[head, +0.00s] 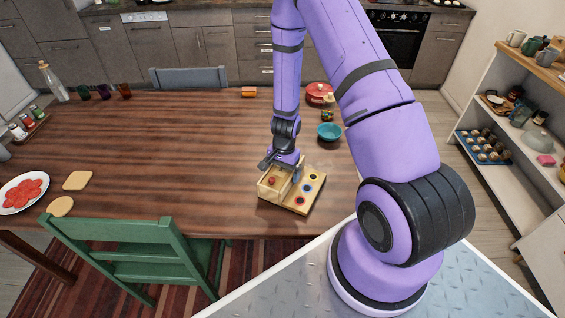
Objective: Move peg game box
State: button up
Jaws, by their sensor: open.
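The peg game box (301,205) sits on the wooden table near its front right edge. Its right part is a light wood board with several coloured ring spots. Its left part is a raised, see-through or pale wooden compartment (270,189) with a small red piece inside. My gripper (281,169) points down over the back of this compartment. Its fingers are apart, and I cannot tell whether they touch the box. The gripper hides part of the box's back edge.
A teal bowl (329,132), a red pot (319,95) and a small jar (327,115) stand behind the box. A green chair (130,250) is at the front left. The middle of the table (180,145) is clear. Shelves (510,120) stand at right.

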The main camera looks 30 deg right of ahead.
jog(key=shift+f, duration=0.5)
jog(key=shift+c, duration=0.2)
jog(key=c, duration=1.1)
jog(key=shift+o, duration=0.2)
jog(key=shift+a, duration=0.1)
